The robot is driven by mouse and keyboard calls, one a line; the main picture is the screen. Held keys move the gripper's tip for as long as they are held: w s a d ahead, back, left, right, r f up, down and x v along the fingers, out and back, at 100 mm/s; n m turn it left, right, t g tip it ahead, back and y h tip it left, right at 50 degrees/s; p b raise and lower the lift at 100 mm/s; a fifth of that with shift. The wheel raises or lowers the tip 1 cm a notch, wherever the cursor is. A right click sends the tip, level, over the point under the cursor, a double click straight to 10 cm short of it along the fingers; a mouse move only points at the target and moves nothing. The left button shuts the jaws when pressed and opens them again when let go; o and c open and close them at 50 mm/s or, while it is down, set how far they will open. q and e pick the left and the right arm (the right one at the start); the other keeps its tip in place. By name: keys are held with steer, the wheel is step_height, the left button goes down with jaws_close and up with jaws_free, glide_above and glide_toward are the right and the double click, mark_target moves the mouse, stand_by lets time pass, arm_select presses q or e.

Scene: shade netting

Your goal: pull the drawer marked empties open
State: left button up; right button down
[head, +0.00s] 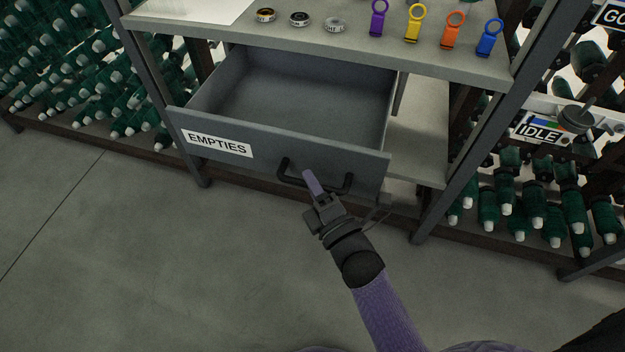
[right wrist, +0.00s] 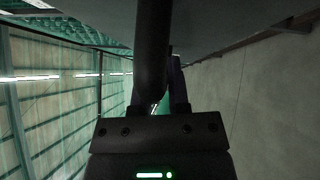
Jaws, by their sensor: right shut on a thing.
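The grey drawer (head: 340,157) marked EMPTIES (head: 217,143) is pulled out under the bench top, and its inside looks bare. A black bar handle (head: 347,184) is on its front. My right gripper (head: 311,180) is at the handle's middle and shut on it. In the right wrist view the handle (right wrist: 153,50) runs between the fingers (right wrist: 158,100), close to the drawer front. My left gripper is not in view.
The bench top (head: 230,24) above holds several small round tins and several coloured ring-topped tags (head: 413,23). Racks of green bobbins (head: 100,90) stand on both sides. An IDLE sign (head: 538,131) is at right. The floor in front is clear.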

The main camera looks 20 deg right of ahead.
steer(key=c, duration=0.8)
jaws_free()
steer(key=shift+o, duration=0.9)
arm_select(q)
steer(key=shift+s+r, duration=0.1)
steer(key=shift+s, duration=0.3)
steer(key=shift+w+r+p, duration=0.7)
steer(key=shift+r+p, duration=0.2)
steer(key=shift+p, duration=0.2)
arm_select(e)
steer(key=v, duration=1)
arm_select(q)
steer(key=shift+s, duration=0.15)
arm_select(e)
steer(key=shift+f, duration=0.1)
